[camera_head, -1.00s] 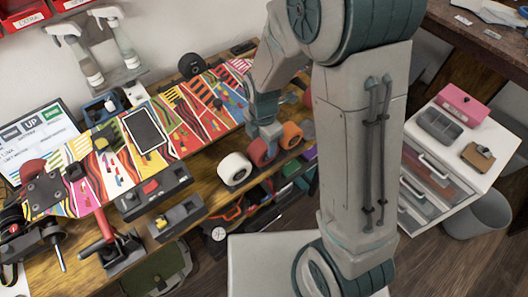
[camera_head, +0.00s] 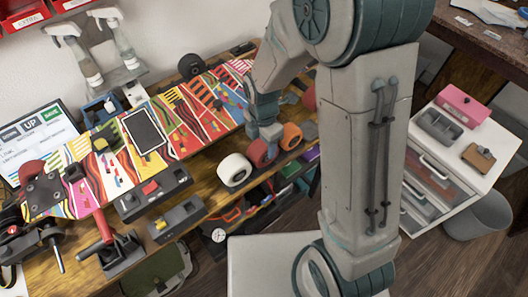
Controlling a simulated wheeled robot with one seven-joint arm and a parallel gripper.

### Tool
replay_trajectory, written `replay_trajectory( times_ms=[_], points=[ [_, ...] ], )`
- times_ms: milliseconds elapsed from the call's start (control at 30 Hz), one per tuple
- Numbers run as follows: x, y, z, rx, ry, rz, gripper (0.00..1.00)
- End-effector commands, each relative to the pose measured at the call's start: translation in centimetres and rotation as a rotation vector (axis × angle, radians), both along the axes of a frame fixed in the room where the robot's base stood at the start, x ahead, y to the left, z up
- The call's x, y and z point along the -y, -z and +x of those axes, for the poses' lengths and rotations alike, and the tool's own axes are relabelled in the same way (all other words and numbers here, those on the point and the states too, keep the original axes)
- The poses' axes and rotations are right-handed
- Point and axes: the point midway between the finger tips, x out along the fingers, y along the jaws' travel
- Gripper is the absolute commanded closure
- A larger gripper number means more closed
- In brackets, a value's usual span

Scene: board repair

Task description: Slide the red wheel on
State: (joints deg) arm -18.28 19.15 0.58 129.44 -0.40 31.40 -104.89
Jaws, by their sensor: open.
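A red wheel (camera_head: 261,154) stands on the workbench between a white wheel (camera_head: 235,170) and an orange wheel (camera_head: 291,136). My gripper (camera_head: 267,138) is open, right at the top of this red wheel; I cannot tell whether the fingers touch it. The colourful skateboard deck (camera_head: 190,133) lies along the bench. At its left end is a dark truck plate (camera_head: 45,193), with another red wheel (camera_head: 32,171) on the far side. At the right end, a dark red wheel (camera_head: 309,98) shows partly behind my arm, and a black wheel (camera_head: 192,66) is at the back edge.
A black phone-like slab (camera_head: 145,131) lies on the deck. Dark fixtures (camera_head: 152,191) and a red-handled tool (camera_head: 104,227) crowd the front left of the bench. A white drawer cabinet (camera_head: 460,135) stands right, beside a grey bin (camera_head: 478,215). Spray bottles (camera_head: 80,55) stand at the back.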

Motion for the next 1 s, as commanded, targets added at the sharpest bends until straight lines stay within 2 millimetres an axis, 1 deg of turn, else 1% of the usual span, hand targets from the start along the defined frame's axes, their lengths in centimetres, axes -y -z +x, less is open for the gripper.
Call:
replay_trajectory(
  times_ms=[33, 67, 100, 167, 500, 633, 1000],
  points=[
    [0.0, 0.0, 0.0, 0.0, 0.0, 0.0, 0.41],
    [0.0, 0.0, 0.0, 0.0, 0.0, 0.0, 0.49],
    [0.0, 0.0, 0.0, 0.0, 0.0, 0.0, 0.6],
    [0.0, 0.0, 0.0, 0.0, 0.0, 0.0, 0.77],
    [0.0, 0.0, 0.0, 0.001, 0.0, 0.001, 0.77],
    [0.0, -0.5, 0.0, 0.002, 0.0, 0.001, 0.77],
    [0.0, -5.1, 0.1, 0.002, 0.001, 0.0, 0.76]
  ],
)
